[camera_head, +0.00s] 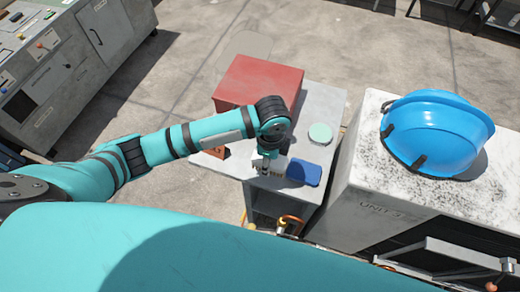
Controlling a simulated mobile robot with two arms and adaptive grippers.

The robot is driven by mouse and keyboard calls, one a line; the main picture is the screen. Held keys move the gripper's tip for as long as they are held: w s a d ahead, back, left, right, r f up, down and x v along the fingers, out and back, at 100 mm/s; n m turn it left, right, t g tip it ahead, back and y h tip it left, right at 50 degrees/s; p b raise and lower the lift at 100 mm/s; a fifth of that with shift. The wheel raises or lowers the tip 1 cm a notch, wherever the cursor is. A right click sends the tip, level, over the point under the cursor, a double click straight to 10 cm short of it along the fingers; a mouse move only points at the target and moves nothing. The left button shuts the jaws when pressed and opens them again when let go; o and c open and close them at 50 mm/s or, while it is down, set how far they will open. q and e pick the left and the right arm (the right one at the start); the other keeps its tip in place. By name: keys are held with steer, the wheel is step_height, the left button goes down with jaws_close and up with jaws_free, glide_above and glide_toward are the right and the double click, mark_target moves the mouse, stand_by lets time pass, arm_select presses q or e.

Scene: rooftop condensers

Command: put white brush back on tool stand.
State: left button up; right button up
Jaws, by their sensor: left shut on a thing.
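My left arm reaches in from the left, and its gripper (266,170) points down over the grey stand (325,100). The gripper is shut on a small pale thing, which looks like the white brush (278,166). My wrist and fingers hide much of the brush, and I cannot tell whether it touches the stand top. A blue block-like item (303,173) lies just to the right of the gripper. My right gripper is not in view.
A red box (258,82) and a pale green round item (320,133) are on the stand. To the right, a condenser unit (365,150) carries a blue hard hat (437,132). A grey control cabinet (70,65) stands at the upper left. Open concrete floor lies between.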

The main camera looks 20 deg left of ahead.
arm_select(q)
steer(key=w+a+p, duration=0.1)
steer(key=w+a, duration=0.2)
steer(key=shift+a+f, duration=0.1)
steer(key=shift+f, duration=0.05)
steer(key=f, duration=0.1)
steer(key=f+p, duration=0.1)
steer(key=f, duration=0.1)
steer(key=shift+w+a+p, duration=0.15)
steer(key=shift+a+p, duration=0.15)
steer(key=shift+f, duration=0.4)
steer(key=o, duration=0.9)
steer(key=shift+c, duration=0.2)
steer(key=o, duration=0.4)
step_height(320, 180, up, 12)
steer(key=shift+r+b, duration=0.1)
steer(key=shift+b, duration=1)
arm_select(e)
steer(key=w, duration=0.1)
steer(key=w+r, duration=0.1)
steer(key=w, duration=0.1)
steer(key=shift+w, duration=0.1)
